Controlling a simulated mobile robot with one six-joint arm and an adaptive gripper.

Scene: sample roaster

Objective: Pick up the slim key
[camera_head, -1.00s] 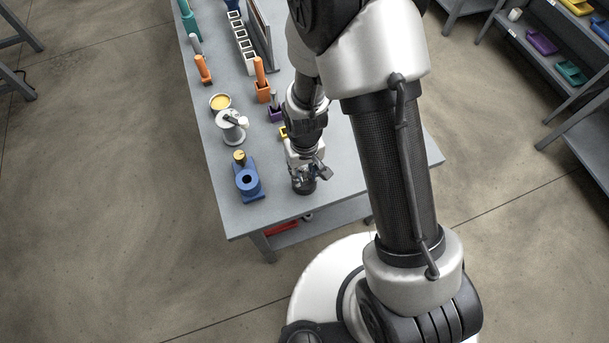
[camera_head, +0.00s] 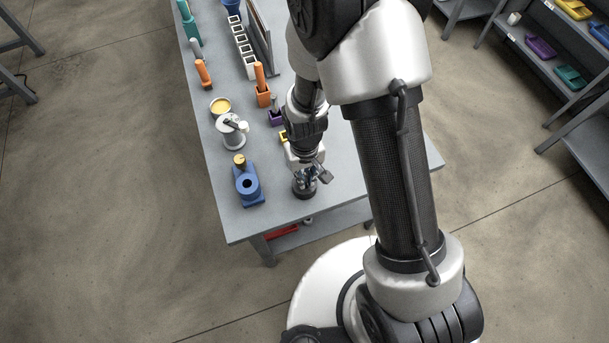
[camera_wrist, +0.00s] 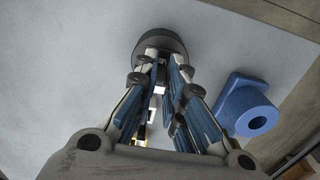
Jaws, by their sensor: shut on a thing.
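My gripper (camera_head: 305,178) is low over the near right part of the grey bench. In the wrist view my gripper (camera_wrist: 162,65) has its blue-padded fingers close together at the tips, shut on a narrow thing. That thing is taken to be the slim key; a small pale piece (camera_wrist: 158,89) shows between the fingers, but most of it is hidden. A dark round base (camera_wrist: 170,42) lies just past the fingertips; it also shows under the gripper in the head view (camera_head: 304,190). Whether the key still touches that base cannot be told.
A blue block with a round hole (camera_head: 248,186) stands left of the gripper on the bench (camera_head: 275,212). A white spool-like thing (camera_head: 233,133), a yellow-filled dish (camera_head: 220,105) and an orange holder (camera_head: 263,96) stand farther back. The near bench edge is clear.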

